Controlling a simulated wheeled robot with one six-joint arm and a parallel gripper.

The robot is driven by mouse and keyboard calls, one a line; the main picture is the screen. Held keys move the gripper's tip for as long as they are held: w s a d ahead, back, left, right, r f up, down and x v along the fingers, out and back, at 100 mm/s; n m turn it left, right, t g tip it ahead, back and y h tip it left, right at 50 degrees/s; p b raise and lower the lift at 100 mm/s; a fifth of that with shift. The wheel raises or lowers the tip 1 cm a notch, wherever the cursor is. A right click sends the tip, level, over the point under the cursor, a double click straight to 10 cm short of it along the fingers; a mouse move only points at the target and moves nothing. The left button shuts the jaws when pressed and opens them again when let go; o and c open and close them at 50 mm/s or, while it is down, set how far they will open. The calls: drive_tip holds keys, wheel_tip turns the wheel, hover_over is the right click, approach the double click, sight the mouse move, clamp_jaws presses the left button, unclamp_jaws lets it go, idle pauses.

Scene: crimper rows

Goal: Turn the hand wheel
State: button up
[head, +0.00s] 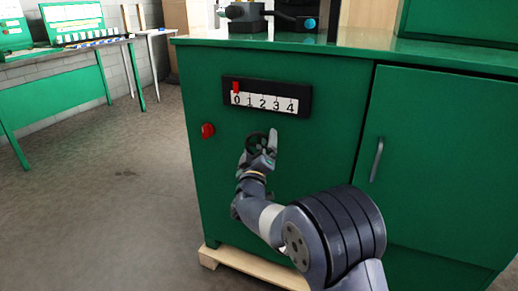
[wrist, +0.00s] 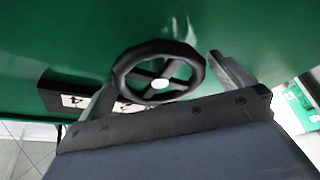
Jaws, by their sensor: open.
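The hand wheel (head: 256,144) is a small black wheel on the green cabinet front, below the number scale and partly hidden behind my gripper in the head view. In the wrist view the hand wheel (wrist: 158,72) is a black ring with spokes and a pale hub. My gripper (head: 263,150) is at the wheel, and in the wrist view my gripper (wrist: 160,80) has its fingers apart, one on each side of the rim. I cannot tell whether either finger touches it. The scale (head: 265,102) reads 0 to 4, with a red pointer (head: 236,87) at 0.
A red button (head: 208,130) sits left of the wheel. A cabinet door handle (head: 376,159) is on the right. A machine (head: 245,15) stands on the cabinet top. A green table (head: 62,55) stands at the left, with open floor (head: 110,165) in front.

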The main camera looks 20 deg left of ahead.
drive_tip(key=shift+w+a+r, duration=0.1)
drive_tip(key=shift+w, duration=0.2)
drive_tip(key=c, duration=0.8)
drive_tip(key=shift+m, duration=0.3)
